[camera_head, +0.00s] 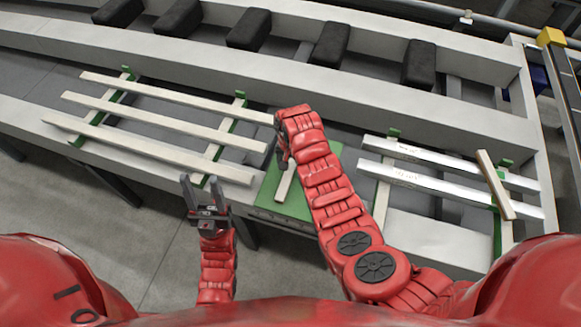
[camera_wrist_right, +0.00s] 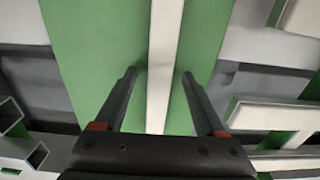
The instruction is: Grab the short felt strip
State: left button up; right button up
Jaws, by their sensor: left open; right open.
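A pale narrow strip (camera_head: 286,181) lies on a green board (camera_head: 298,208) at the middle of the table; its far part is hidden by my right arm in the head view. In the right wrist view the strip (camera_wrist_right: 163,60) runs lengthwise over the green surface (camera_wrist_right: 95,45), between my right gripper's fingers (camera_wrist_right: 160,74). The fingers are open, with a gap on each side of the strip. In the head view my right gripper (camera_head: 283,160) is above the board, mostly hidden by its wrist. My left gripper (camera_head: 200,182) is open and empty, at the table's front edge.
Several long pale strips (camera_head: 165,123) lie on green supports at the left. Shiny metal bars (camera_head: 430,180) lie at the right, with a short brown-edged piece (camera_head: 495,185) across them. Black blocks (camera_head: 249,29) line the back frame.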

jog(key=shift+f, duration=0.25)
grip_shut()
jog(key=shift+r, duration=0.15)
dwell(0.4)
